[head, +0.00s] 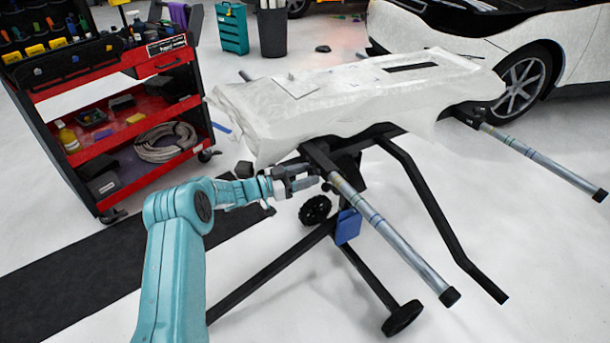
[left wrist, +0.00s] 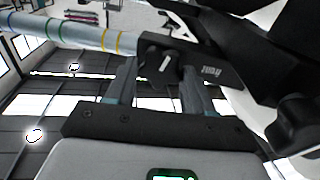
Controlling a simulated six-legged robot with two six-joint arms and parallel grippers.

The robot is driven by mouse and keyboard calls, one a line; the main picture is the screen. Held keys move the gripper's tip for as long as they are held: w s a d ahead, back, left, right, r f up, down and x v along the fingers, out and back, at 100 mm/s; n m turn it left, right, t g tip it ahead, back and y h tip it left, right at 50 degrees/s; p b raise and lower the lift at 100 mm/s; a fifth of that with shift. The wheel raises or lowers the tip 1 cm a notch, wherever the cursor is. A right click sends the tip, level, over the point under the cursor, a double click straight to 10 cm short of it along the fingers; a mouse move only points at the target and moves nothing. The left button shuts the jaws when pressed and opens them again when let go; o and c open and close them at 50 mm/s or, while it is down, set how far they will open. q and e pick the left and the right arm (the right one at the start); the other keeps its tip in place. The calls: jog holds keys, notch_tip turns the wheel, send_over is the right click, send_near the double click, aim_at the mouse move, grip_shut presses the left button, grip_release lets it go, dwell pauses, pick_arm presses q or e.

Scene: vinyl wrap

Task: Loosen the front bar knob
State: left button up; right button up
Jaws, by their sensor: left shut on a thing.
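The front bar (head: 395,240) is a silver tube with coloured bands, sticking out of the black stand toward the lower right. The same bar shows at the top left of the left wrist view (left wrist: 60,29). My left gripper (head: 308,180) is at the bar's inner end, below the covered panel. In the left wrist view, the black front bar knob (left wrist: 158,64) with a pale mark sits between my two fingers, beside a black bracket. My left gripper is shut on this knob. In the head view the fingers and bracket hide the knob. My right gripper is out of view.
A white-wrapped panel (head: 350,95) lies on the black stand (head: 425,205) just above my left gripper. A second bar (head: 550,160) extends to the right. A red tool cart (head: 115,110) stands at left, a white car (head: 560,45) behind. Open floor lies at lower right.

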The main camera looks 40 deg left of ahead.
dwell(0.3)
pick_arm(q)
jog(key=o, duration=1)
jog(key=p+v, duration=0.1)
jog(key=v, duration=1.5)
jog(key=shift+p, duration=0.35)
jog(key=shift+s+a+f, duration=0.1)
jog(key=shift+s, duration=0.05)
